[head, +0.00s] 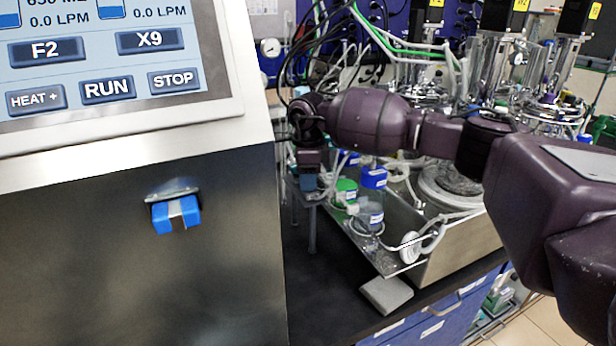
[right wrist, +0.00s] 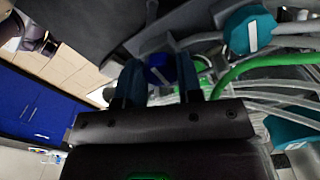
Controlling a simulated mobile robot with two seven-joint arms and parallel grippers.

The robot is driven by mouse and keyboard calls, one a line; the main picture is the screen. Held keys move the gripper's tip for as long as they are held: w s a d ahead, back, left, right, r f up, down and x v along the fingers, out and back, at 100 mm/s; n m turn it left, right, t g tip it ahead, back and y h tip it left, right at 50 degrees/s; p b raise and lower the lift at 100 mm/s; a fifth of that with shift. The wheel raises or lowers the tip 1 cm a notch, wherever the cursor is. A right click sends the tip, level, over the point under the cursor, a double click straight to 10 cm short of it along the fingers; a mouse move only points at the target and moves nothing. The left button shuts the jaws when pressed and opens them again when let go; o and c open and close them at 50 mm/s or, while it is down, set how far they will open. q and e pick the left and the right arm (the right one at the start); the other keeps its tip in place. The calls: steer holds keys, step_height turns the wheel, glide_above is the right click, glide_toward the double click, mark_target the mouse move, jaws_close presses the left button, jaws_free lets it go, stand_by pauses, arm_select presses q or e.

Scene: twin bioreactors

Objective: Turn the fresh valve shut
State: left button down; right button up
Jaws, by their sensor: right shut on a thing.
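My right arm reaches in from the right in the head view, and its gripper (head: 308,183) points down beside the steel tray, at the edge of the control cabinet. In the right wrist view my right gripper (right wrist: 160,78) is shut on a dark blue valve handle (right wrist: 159,70), which sits between the two fingers. The fingers hide part of the handle, and no label on it can be read. Two teal valve handles with white stripes stand apart from the fingers, an upper one (right wrist: 250,30) and a lower one (right wrist: 292,131). My left gripper is not in view.
The control cabinet (head: 130,260) fills the left, with a blue handle (head: 176,215) on its front. The steel tray (head: 455,243) holds bottles, one blue-capped (head: 371,200). Glass vessels stand behind. A green tube (right wrist: 245,68) and clear tubes run close right of the fingers.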

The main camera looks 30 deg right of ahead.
steer(key=shift+r, duration=0.1)
stand_by(0.4)
steer(key=o, duration=0.9)
step_height(320, 180, up, 11)
steer(key=shift+f, duration=0.15)
steer(key=shift+s+f, duration=0.1)
stand_by(0.4)
